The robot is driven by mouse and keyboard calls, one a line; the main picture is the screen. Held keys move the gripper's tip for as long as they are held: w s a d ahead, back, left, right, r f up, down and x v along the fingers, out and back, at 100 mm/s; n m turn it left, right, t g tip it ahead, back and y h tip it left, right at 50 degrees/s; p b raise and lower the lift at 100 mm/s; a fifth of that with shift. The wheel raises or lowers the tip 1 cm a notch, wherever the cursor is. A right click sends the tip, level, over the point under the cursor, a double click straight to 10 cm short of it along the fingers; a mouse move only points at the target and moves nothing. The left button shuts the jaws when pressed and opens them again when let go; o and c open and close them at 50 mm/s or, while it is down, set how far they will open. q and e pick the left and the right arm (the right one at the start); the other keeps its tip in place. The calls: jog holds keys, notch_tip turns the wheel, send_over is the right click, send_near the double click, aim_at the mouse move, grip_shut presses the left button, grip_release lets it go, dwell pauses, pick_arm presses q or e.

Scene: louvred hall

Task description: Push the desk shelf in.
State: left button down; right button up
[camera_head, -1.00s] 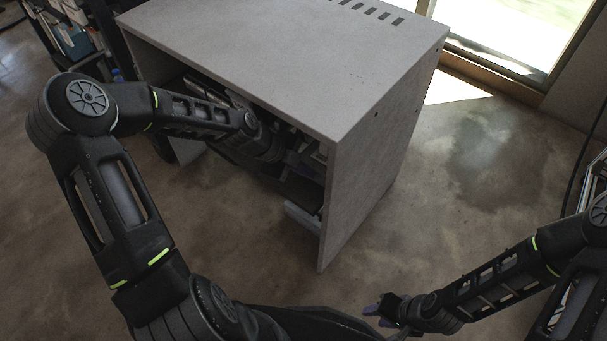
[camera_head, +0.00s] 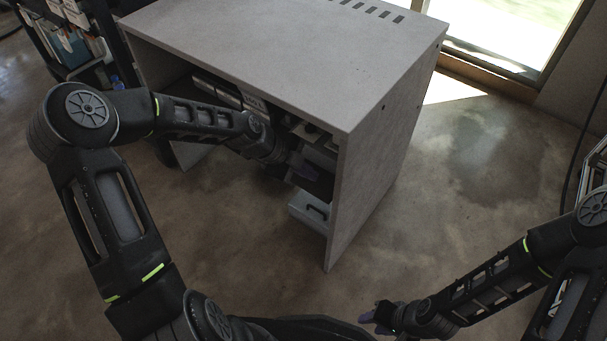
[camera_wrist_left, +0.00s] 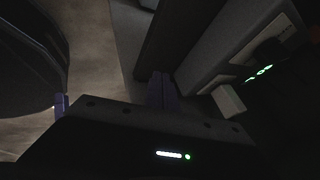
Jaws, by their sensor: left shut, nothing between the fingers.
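The grey desk (camera_head: 270,50) stands in the middle of the head view with its open front toward me. The shelf under its top is in shadow and mostly hidden behind my left arm, so I cannot clearly tell how far out it is. My left gripper (camera_head: 297,163) reaches under the desktop, near the right side panel, shut with nothing in it. In the left wrist view its purple fingers (camera_wrist_left: 112,98) are beside a dark board (camera_wrist_left: 165,45); contact is unclear. My right gripper (camera_head: 377,316) is low in front of the desk, clear of it; its jaws are too small to read.
A light grey drawer front (camera_head: 309,212) with a dark handle sits low inside the right panel. Light-coloured items (camera_head: 228,93) lie under the desktop. A dark rack (camera_head: 75,45) stands at the back left. The floor (camera_head: 470,165) right of the desk is clear.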

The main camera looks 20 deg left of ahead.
pick_arm(q)
jog(key=p+v, duration=0.3)
jog(key=v, duration=0.7)
jog(key=shift+s+r, duration=0.1)
